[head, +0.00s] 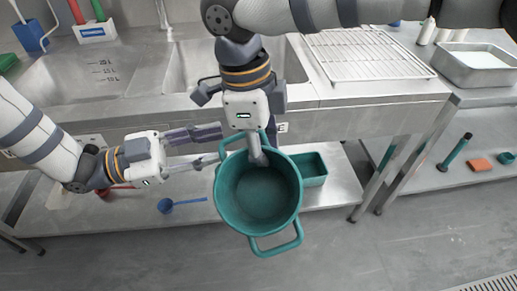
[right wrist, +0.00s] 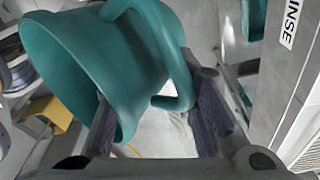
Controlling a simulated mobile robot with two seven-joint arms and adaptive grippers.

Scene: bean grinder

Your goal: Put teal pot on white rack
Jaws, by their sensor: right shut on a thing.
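The teal pot (head: 258,192) is a round open pot with two loop handles, held in the air in front of the steel counter with its empty inside facing the camera. My right gripper (head: 258,150) is shut on the pot's far handle and rim side. In the right wrist view the pot (right wrist: 95,65) is tilted, with its handle between the fingers of the right gripper (right wrist: 155,115). My left gripper (head: 208,147) is open and empty, left of the pot, its fingers apart. The white rack (head: 362,54) is a wire grid lying on the counter at the upper right, bare.
Sinks (head: 85,75) lie left of the rack. A metal pan (head: 476,64) and white bottles (head: 427,31) stand right of it. A teal rectangular container (head: 310,168) and a blue ladle (head: 180,203) are on the lower shelf. The floor in front is clear.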

